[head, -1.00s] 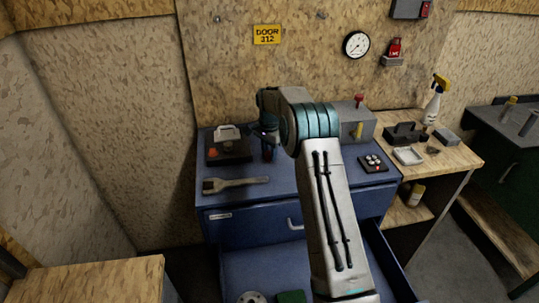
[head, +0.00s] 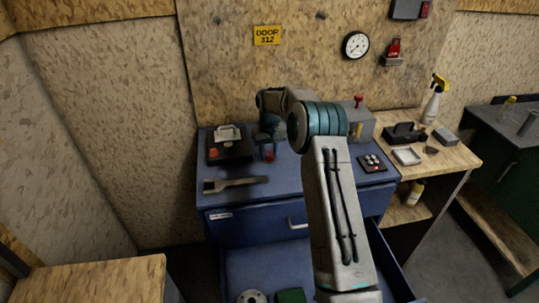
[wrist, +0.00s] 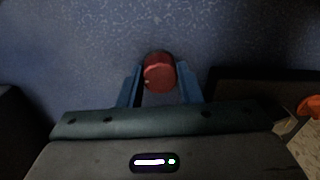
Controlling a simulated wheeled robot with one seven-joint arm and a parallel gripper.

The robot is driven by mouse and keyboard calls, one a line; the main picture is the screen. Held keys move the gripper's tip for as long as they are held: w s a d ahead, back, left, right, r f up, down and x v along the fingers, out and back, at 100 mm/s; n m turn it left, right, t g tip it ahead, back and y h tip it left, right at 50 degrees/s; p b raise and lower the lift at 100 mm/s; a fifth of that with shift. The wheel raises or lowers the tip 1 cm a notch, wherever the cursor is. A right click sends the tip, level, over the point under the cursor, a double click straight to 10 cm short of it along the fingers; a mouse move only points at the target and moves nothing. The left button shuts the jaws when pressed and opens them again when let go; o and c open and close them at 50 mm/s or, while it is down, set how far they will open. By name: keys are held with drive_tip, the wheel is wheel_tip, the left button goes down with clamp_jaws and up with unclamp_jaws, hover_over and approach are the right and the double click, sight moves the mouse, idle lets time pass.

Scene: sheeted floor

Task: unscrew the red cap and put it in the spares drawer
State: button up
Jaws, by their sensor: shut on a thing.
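In the wrist view the red cap (wrist: 159,78) is a round red cylinder between the two blue fingers of my gripper (wrist: 160,86), which is shut on it. In the head view my gripper (head: 268,149) is low over the blue cabinet top, with a bit of red showing at it. Whatever is under the cap is hidden, so I cannot tell whether it is still on a thread. Below, a blue drawer (head: 245,268) stands pulled open, partly hidden by my arm. Its label is not readable.
A grey box (head: 358,118) with a red knob and a dark button panel (head: 373,163) are to the right. The drawer holds a green block (head: 290,297).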

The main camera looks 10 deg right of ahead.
drive_tip(key=o, duration=1.1)
drive_tip(key=shift+c, duration=0.9)
drive_tip(key=m, duration=0.9)
drive_tip(key=shift+b, duration=0.3)
drive_tip(key=m, duration=0.5)
drive_tip(key=m+p, duration=0.1)
drive_tip(key=m, duration=0.4)
